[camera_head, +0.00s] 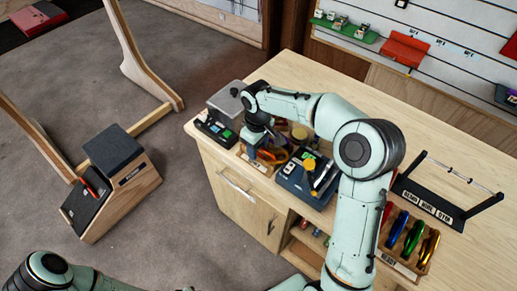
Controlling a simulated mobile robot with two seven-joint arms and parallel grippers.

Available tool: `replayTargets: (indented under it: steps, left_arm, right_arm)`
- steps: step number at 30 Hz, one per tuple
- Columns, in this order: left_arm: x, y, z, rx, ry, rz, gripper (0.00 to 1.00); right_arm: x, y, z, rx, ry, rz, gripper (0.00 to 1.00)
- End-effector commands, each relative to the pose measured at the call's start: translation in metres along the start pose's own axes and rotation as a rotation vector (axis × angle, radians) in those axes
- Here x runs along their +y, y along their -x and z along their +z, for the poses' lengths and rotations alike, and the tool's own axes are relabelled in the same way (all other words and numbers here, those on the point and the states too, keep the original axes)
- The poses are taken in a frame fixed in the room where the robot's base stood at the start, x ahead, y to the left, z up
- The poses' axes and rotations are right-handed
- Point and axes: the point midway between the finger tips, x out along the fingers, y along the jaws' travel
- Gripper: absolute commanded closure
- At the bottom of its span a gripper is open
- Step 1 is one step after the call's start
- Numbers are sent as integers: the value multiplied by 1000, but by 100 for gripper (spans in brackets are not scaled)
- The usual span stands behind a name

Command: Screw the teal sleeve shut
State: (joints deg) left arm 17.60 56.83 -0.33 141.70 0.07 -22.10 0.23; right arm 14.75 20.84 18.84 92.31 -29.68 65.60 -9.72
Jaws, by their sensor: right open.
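I cannot make out the teal sleeve clearly; my right gripper and wrist cover part of the area where small gear lies. My right gripper (258,148) points down over the left part of the workbench, above a wooden tray holding an orange carabiner (272,155). The gripper is open. Whether its fingers touch anything is too small to tell. A dark device with a yellow lever (310,170) stands just right of it. My left arm shows only at the lower left corner; its gripper is out of view.
On the workbench (295,75), a wooden READY rack (410,262) holds several coloured carabiners. A black stand with a bar (432,205) is behind it. A black box (214,128) sits at the left edge. The back of the bench is clear. A wooden block stand (112,190) is on the floor.

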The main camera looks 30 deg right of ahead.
Motion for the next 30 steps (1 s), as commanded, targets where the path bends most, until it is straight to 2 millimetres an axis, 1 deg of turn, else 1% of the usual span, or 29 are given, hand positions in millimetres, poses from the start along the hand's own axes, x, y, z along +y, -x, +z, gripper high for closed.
replayTargets:
  steps: [20, 30]
  left_arm:
    - [-3, -5, 4, -5, 2, -2, 52]
    - [1, 1, -1, 1, 0, 0, 52]
  right_arm:
    - [-12, 0, 0, -1, 0, -1, 53]
    - [-12, 9, 0, 1, 1, 0, 53]
